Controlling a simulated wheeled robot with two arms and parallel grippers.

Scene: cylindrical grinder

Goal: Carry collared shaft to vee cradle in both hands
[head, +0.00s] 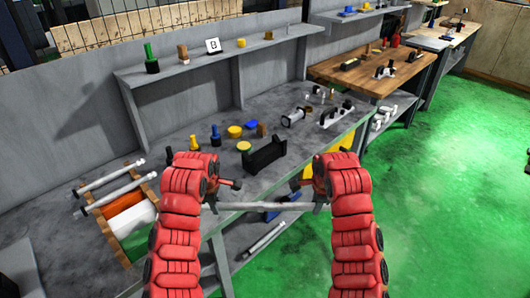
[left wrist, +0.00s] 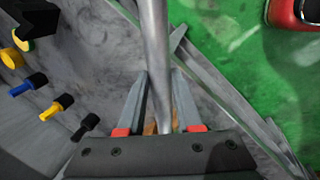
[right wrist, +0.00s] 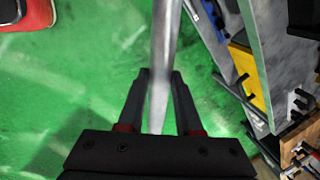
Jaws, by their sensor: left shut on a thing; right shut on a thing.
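The collared shaft (head: 265,206) is a long grey bar held roughly level across both grippers, in front of the grey bench's front edge. My left gripper (head: 212,204) is shut on its left part, and my right gripper (head: 318,203) is shut on its right part. The shaft runs between the fingers in the left wrist view (left wrist: 156,55) and the right wrist view (right wrist: 162,50). Its collars cannot be made out clearly. A black cradle with raised ends (head: 265,158), which looks like the vee cradle, stands empty on the bench beyond the shaft.
The grey bench (head: 285,178) also holds yellow and blue parts (head: 234,132), a grinder-like unit (head: 295,117) and a pale stand with dark uprights (head: 336,116). A wooden tray (head: 104,226) is at left. A raised shelf (head: 215,58) runs behind. Green floor (head: 440,190) is open at right.

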